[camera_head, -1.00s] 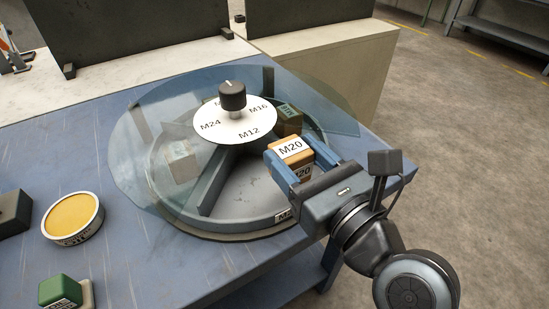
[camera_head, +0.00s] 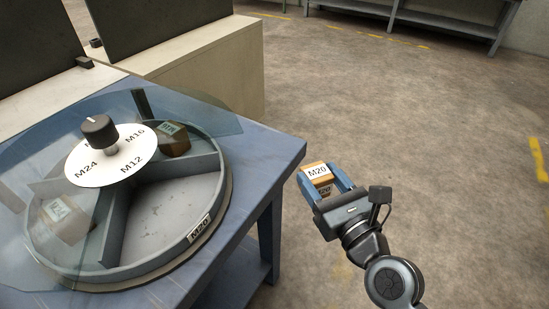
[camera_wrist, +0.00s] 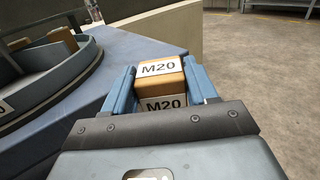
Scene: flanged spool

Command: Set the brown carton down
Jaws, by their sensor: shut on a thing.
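The brown carton (camera_head: 319,173) has white labels reading M20 on its top and side. My gripper (camera_head: 323,184) is shut on it, with one blue finger on each side. In the head view the carton is held out to the right of the blue table, apart from it and over the floor. The wrist view shows the carton (camera_wrist: 163,84) between the two blue fingers (camera_wrist: 162,92), upright, with the table edge to its left. The carton's underside is hidden.
The blue table (camera_head: 262,150) carries a round divided tray (camera_head: 207,217) with an M20 tag on its rim. Its front compartment is empty; others hold a dark brown box (camera_head: 174,140) and a pale box (camera_head: 66,219). A clear cover (camera_head: 205,112) and a labelled knob disc (camera_head: 110,165) sit above.

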